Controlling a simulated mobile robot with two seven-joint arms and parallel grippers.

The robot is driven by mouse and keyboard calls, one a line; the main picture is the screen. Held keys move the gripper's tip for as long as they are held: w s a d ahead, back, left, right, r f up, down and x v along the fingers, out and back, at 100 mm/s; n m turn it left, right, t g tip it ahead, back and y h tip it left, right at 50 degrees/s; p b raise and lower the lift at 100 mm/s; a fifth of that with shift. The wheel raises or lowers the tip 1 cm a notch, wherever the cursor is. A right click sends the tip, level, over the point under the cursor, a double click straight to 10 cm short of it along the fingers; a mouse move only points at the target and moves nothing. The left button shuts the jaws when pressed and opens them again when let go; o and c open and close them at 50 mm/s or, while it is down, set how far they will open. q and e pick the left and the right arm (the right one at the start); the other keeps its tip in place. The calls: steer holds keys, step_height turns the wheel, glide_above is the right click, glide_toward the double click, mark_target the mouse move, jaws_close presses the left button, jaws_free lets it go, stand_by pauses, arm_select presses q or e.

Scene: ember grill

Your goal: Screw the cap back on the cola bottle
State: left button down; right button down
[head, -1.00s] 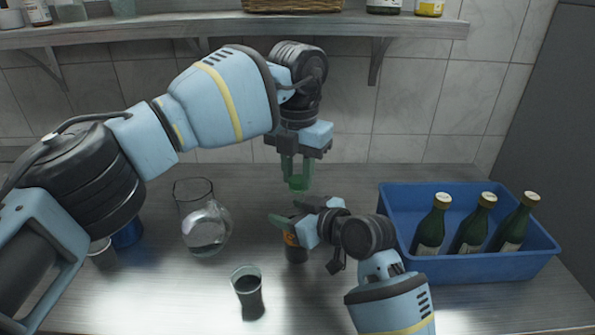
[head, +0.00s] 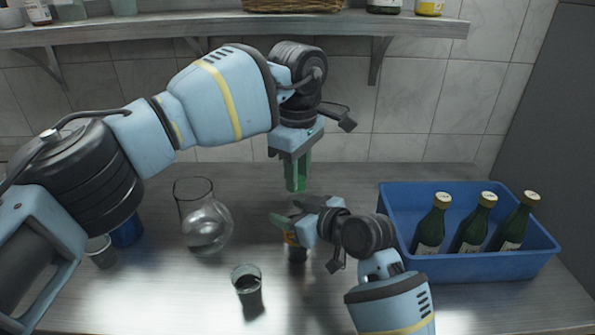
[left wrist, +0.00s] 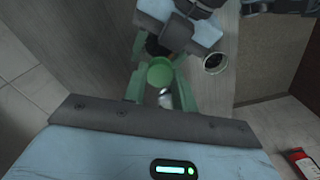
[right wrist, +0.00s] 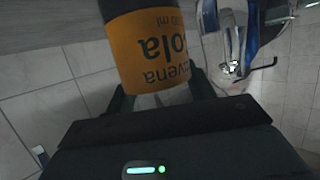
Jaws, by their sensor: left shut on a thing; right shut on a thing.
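My left gripper (head: 297,187) points down over the counter, shut on a round green cap (left wrist: 160,72), which shows between its fingers in the left wrist view. My right gripper (head: 287,222) is below it, shut on the cola bottle (head: 295,252). The bottle has an orange label, seen close up in the right wrist view (right wrist: 150,45), and looks upright. The right gripper hides the bottle's upper part in the head view. The cap appears above the bottle; the bottle's mouth is hidden, so I cannot tell the gap.
A glass of dark drink (head: 247,287) stands in front left of the bottle. A round glass flask (head: 205,222) stands further left. A blue crate (head: 480,268) with green bottles is at the right. A shelf (head: 200,32) runs along the back wall.

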arm_select(q)
steer(key=m, duration=0.5)
steer(key=c, duration=1)
jaws_free()
steer(key=shift+c, duration=0.2)
step_height(320, 180, up, 12)
arm_select(e)
steer(key=shift+c, duration=2.2)
jaws_free()
